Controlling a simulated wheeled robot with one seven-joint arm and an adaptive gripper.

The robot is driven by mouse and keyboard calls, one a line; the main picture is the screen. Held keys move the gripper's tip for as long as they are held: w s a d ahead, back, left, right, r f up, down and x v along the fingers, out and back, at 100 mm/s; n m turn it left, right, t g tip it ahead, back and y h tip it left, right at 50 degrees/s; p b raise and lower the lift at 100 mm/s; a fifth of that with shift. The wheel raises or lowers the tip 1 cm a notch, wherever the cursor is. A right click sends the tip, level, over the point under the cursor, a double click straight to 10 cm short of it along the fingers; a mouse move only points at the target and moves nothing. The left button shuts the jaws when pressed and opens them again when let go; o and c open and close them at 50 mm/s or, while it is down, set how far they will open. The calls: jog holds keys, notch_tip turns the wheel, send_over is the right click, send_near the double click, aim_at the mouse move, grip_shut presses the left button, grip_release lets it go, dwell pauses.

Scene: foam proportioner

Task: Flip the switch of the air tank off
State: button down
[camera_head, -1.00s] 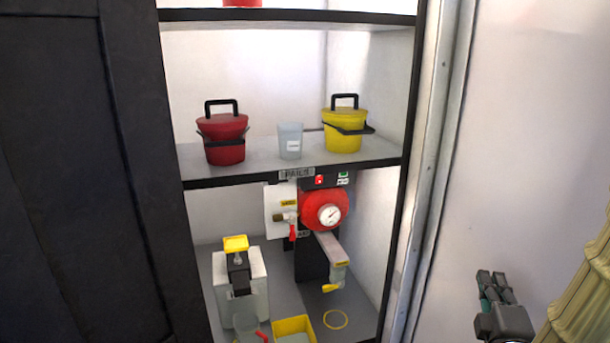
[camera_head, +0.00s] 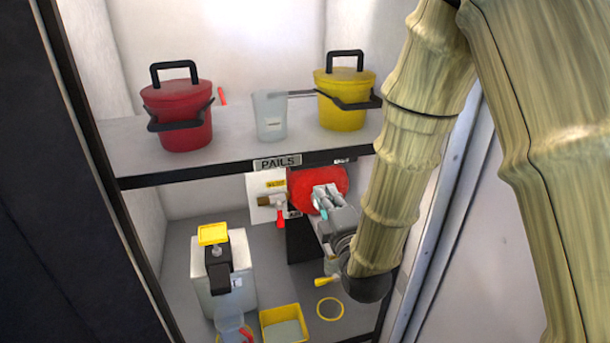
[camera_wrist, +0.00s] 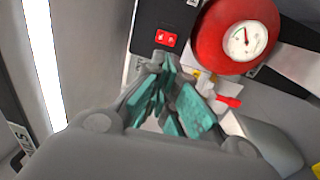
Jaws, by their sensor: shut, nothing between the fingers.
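The red air tank (camera_head: 300,181) is under the middle shelf in the head view, partly covered by my gripper (camera_head: 326,194). In the wrist view the tank (camera_wrist: 213,30) carries a white round gauge (camera_wrist: 243,40). A small red rocker switch (camera_wrist: 165,38) sits on the dark panel left of the tank. I do not make it out in the head view. My gripper (camera_wrist: 175,75), with teal finger pads, is shut and empty. Its tips appear just below the switch in the wrist view; I cannot tell whether they touch it.
The shelf edge with a PAILS label (camera_head: 278,162) runs just above the tank. A red-handled valve (camera_head: 279,214) is left of it. On the shelf stand a red pail (camera_head: 180,120), a clear cup (camera_head: 270,118) and a yellow pail (camera_head: 342,105). A yellow bin (camera_head: 284,325) is below.

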jog(key=p+x, duration=0.6)
jog(key=x, duration=0.7)
jog(key=shift+p, duration=0.3)
jog(key=shift+a+r, duration=0.15)
